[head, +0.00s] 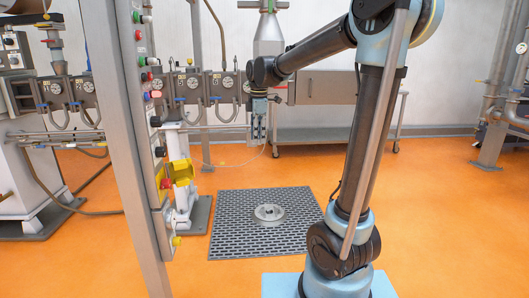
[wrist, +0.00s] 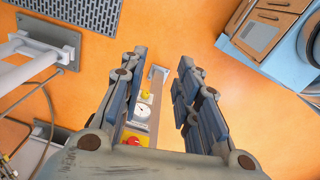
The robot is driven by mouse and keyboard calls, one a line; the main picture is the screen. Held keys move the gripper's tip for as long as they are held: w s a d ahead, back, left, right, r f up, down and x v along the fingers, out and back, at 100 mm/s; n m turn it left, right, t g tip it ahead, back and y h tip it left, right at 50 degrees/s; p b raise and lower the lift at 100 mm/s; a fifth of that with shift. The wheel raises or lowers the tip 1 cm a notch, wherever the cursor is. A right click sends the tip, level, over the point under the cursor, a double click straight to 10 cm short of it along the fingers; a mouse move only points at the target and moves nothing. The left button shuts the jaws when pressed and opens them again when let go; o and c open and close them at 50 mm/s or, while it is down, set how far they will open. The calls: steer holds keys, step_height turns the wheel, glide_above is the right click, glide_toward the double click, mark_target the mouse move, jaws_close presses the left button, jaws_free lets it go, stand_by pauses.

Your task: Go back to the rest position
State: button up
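My gripper (head: 258,132) hangs pointing down near the middle of the head view, at the end of my bent arm. In the wrist view my gripper (wrist: 163,60) has its two dark segmented fingers spread apart, with nothing held between them. Through the gap I see the orange floor and part of a panel with a red button (wrist: 134,141), a white dial (wrist: 141,111) and a yellow knob (wrist: 146,94). In the head view no object touches the gripper.
A grey post with buttons (head: 137,130) stands at the left, close to my arm. A dark grated mat (head: 235,238) with a round metal disc (head: 269,213) lies on the floor below. Machines with gauges (head: 190,84) line the back. The orange floor at the right is clear.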

steer(key=s+d+f+m, duration=0.5)
steer(key=s+d+m, duration=0.4)
steer(key=s+d, duration=0.5)
steer(key=s+d+f+m, duration=0.3)
steer(key=s+f+m, duration=0.2)
steer(key=s+f, duration=0.2)
steer(key=s+d+f+m+t, duration=0.1)
steer(key=s+d+f+m, duration=0.3)
steer(key=s+f+m, duration=0.2)
steer(key=shift+s+d+f, duration=0.25)
steer(key=shift+s+f, duration=0.1)
steer(key=shift+s, duration=0.1)
